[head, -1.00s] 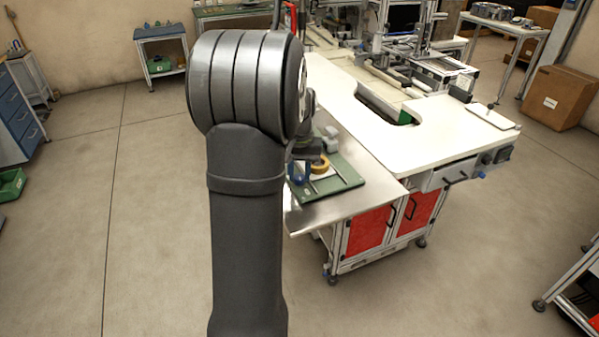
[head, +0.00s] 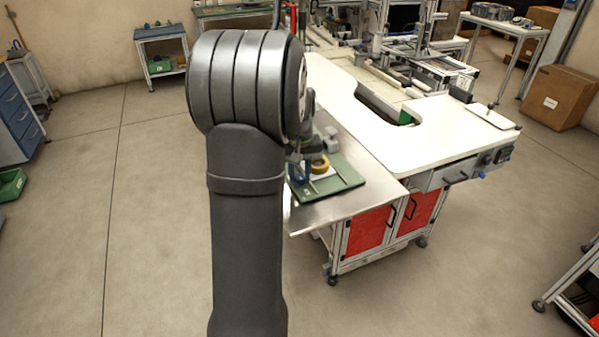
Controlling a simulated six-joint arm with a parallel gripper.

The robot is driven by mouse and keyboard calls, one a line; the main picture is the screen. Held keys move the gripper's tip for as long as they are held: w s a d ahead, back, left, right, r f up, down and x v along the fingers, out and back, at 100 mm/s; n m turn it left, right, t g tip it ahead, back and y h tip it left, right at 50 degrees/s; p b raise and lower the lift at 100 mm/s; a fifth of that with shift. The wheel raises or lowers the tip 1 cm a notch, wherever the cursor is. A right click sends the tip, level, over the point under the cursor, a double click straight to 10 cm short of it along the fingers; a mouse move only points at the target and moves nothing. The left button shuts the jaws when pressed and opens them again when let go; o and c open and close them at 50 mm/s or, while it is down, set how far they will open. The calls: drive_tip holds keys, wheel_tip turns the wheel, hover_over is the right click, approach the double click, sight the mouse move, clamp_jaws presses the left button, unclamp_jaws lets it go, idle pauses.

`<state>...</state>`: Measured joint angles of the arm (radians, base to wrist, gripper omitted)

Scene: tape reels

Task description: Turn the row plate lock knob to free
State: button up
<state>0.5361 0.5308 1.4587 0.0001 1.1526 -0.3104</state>
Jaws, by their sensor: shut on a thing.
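The green row plate (head: 345,181) lies on the metal shelf at the near left of the white workbench. On it I see a yellow tape reel (head: 320,165), a blue reel (head: 298,175) partly hidden by my arm, and a pale block (head: 331,140) behind. My gripper (head: 294,157) is just right of my large grey arm joint, low over the left part of the plate, mostly hidden. It is shut on what appears to be the lock knob. The knob itself is hidden, so its position cannot be read.
The metal shelf (head: 310,216) has bare room at its front and right. The white workbench top (head: 415,155) is largely clear beside it, with red cabinet doors (head: 370,231) below. Machine frames stand behind. The floor is open to the left.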

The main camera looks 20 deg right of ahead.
sight(300, 176)
drive_tip(key=o, duration=1)
wheel_tip(300, 176, up, 18)
drive_tip(key=shift+f, duration=0.2)
wheel_tip(300, 176, down, 18)
drive_tip(key=shift+r, duration=0.2)
idle(0.5)
